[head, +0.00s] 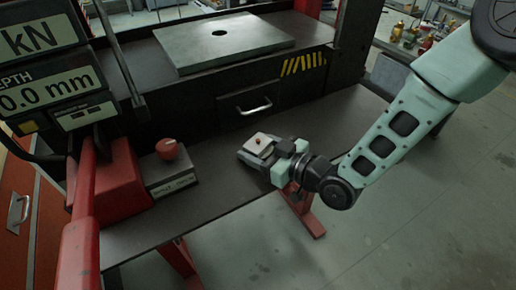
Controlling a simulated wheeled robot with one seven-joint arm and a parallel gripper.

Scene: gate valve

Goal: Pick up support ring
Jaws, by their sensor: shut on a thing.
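My gripper (270,158) is low over the front bench of the press, right of the middle of the head view. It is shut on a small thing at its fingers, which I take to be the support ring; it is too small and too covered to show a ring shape. A pale, flat square piece with a small red-brown spot (262,143) shows at the fingers. I cannot tell whether the held thing touches the bench (222,190) or is just above it.
A grey plate with a round hole (219,32) lies on the press bed behind. A drawer with a metal handle (254,108) is below it. A control box with a red knob (167,150) and a display panel (50,75) stand left. The bench's front middle is clear.

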